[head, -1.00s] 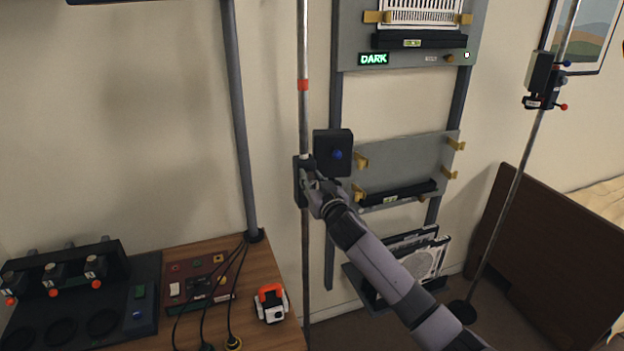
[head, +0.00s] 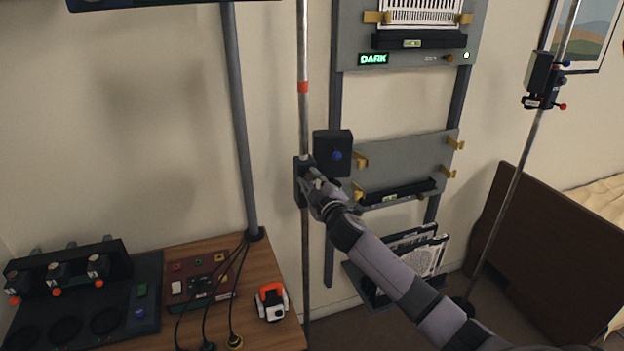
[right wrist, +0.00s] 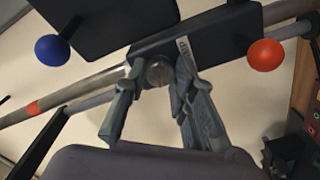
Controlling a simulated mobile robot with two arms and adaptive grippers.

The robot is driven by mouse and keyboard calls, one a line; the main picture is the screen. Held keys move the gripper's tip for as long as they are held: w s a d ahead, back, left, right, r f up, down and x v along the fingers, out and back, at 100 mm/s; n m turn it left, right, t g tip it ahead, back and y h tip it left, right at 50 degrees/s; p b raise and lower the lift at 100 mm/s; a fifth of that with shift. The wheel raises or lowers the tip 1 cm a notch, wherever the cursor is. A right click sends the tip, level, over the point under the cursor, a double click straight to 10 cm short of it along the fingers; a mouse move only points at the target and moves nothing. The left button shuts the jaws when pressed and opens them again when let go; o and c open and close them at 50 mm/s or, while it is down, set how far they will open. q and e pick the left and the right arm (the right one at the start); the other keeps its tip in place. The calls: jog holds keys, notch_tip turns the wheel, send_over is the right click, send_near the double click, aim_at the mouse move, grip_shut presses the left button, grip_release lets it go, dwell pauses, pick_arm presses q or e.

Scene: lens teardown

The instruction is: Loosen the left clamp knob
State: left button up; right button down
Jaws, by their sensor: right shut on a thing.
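The left clamp (head: 299,184) is a black block on the upright metal pole at the picture's centre. In the right wrist view the clamp body (right wrist: 212,38) carries a round silver knob (right wrist: 158,71) with a small red mark. My right gripper (head: 313,180) is at the clamp in the head view. In the right wrist view its two fingers (right wrist: 158,66) are closed around the silver knob, one on each side. A blue ball (right wrist: 52,48) and a red ball (right wrist: 265,55) stick out on either side, apart from the fingers. My left gripper is out of view.
A black box with a blue knob (head: 337,155) sits right beside the clamp. A grey rack panel (head: 410,160) stands behind my right arm. A second pole with its own clamp (head: 541,80) is at the right. A wooden table (head: 262,335) with devices and cables is lower left.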

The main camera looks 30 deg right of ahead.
jog(key=n, duration=0.4)
jog(key=shift+p, duration=0.3)
jog(key=shift+n, duration=0.3)
jog(key=c, duration=1.3)
grip_release()
jog(key=shift+c, duration=0.2)
jog(key=shift+s, duration=0.1)
jog(key=v, duration=1.2)
